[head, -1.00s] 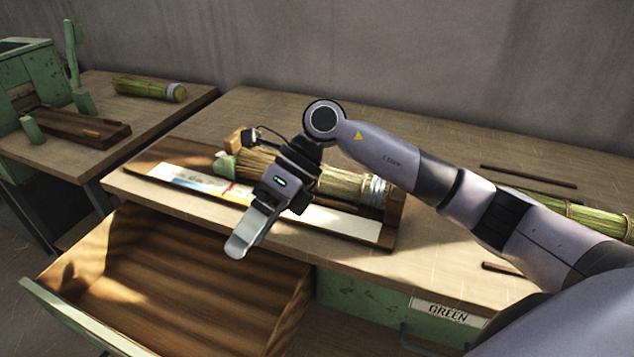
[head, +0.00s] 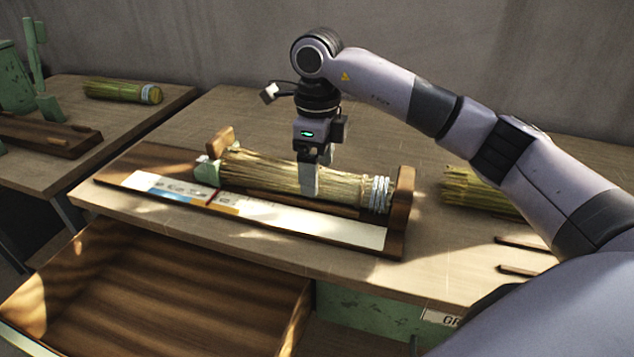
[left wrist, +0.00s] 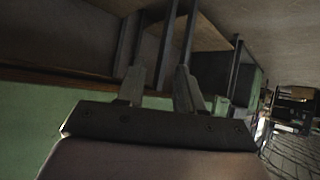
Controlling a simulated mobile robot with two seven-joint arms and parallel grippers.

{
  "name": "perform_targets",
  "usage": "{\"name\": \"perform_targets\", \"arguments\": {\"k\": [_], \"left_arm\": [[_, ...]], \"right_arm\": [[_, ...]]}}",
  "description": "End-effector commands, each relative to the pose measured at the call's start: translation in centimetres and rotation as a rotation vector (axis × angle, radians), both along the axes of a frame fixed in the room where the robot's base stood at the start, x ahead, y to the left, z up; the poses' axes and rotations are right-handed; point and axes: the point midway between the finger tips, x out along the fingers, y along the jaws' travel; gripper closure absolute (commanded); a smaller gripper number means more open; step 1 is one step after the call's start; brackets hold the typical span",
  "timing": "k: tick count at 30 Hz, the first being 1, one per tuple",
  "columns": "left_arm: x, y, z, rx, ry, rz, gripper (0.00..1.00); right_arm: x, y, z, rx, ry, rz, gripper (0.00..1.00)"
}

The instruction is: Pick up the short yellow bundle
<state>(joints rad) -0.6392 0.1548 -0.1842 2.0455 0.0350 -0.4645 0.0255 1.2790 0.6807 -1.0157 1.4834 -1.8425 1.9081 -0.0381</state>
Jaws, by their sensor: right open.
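A yellow straw bundle (head: 265,172) with white binding at its right end lies lengthwise in a wooden measuring cradle (head: 400,225). My right gripper (head: 316,178) points straight down at the bundle, right of its middle. Its jaws are open, with one finger on the near side of the straw; the far finger is mostly hidden. I cannot tell whether the fingers touch the straw. My left gripper (left wrist: 160,85) shows in the left wrist view with its two fingers apart and nothing between them.
A white scale strip (head: 300,228) runs along the cradle's front. An open wooden drawer (head: 150,300) juts out below the table. Another bundle (head: 480,190) lies at the right, partly behind my arm. A further bundle (head: 120,92) lies on the left table. The table behind the cradle is clear.

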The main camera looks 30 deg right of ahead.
Motion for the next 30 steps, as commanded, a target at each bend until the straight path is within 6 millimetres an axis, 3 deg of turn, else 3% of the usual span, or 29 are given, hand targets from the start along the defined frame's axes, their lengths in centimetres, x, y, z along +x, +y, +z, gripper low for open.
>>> {"name": "perform_targets", "arguments": {"k": [3,11,17,19,20,30], "left_arm": [[-0.22,-0.01,-0.34,0.001,0.006,0.0,0.64],[-0.16,-0.03,-0.28,-0.001,0.004,0.001,0.64],[0.02,-0.1,-0.17,-0.004,0.0,0.003,0.64],[0.08,-0.13,-0.12,-0.005,-0.002,0.004,0.64],[0.1,-0.14,-0.11,-0.006,-0.003,0.004,0.64],[0.17,-0.14,0.02,-0.006,-0.004,0.005,0.64]], "right_arm": [[-0.03,-0.07,-1.24,-0.001,0.0,0.0,0.15],[-0.02,-0.04,-1.46,0.0,-0.001,0.0,0.15],[-0.02,-0.04,-1.44,0.001,-0.001,0.0,0.76],[-0.01,-0.04,-1.41,0.001,-0.001,0.0,0.76],[-0.01,-0.04,-1.41,0.001,-0.001,0.0,0.81],[0.03,-0.04,-0.6,0.0,-0.003,0.0,0.81]]}}
